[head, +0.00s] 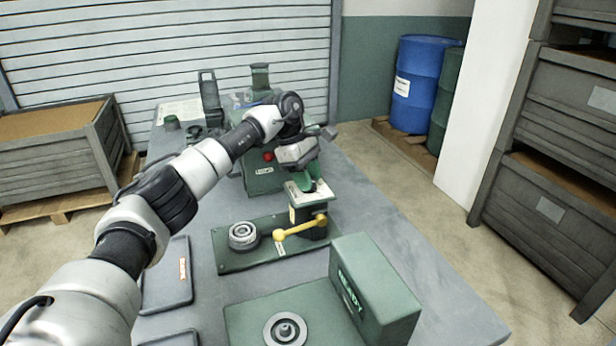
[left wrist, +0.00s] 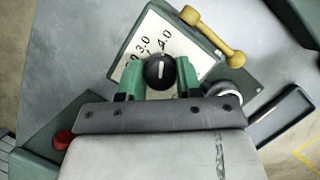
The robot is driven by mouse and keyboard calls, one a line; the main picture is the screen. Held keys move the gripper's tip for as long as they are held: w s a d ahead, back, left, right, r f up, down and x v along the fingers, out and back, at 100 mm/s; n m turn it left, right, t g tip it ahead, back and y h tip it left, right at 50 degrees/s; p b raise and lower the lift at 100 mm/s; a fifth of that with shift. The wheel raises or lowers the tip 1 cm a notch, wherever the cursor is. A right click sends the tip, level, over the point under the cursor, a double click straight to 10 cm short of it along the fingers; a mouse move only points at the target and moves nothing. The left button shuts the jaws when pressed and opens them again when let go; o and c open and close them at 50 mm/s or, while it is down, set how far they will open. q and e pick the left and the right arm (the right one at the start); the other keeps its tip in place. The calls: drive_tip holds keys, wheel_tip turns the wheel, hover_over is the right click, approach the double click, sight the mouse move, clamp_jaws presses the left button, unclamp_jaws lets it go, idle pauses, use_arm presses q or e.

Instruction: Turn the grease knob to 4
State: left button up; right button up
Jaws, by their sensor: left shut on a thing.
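The grease knob (left wrist: 159,71) is round and black with a white pointer line, on a white dial plate (left wrist: 189,50) with printed numbers, 3.0 and 4.0 among them. In the left wrist view the pointer line is nearly upright and aims roughly toward the 4.0 side; its exact alignment is hard to tell. My left gripper (left wrist: 157,76) is shut on the knob, one green finger on each side. In the head view my left gripper (head: 307,184) is over the green dial box (head: 310,217) and mostly hides the knob. My right gripper is not in view.
A yellow-ended lever (head: 299,228) sticks out from the dial box, beside a metal ring (head: 242,234) on a green plate. A green READY box (head: 375,290) stands nearer. A red button (head: 268,156) is behind. Dark trays (head: 168,278) lie at the left.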

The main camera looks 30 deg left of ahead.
use_arm(q)
drive_tip(key=shift+f, duration=0.2)
drive_tip(key=o, duration=0.9)
drive_tip(key=shift+r, duration=0.2)
drive_tip(key=b+v, duration=0.1)
drive_tip(key=v, duration=0.9)
drive_tip(key=shift+w+a+r, duration=0.1)
drive_tip(key=shift+a+r, duration=0.05)
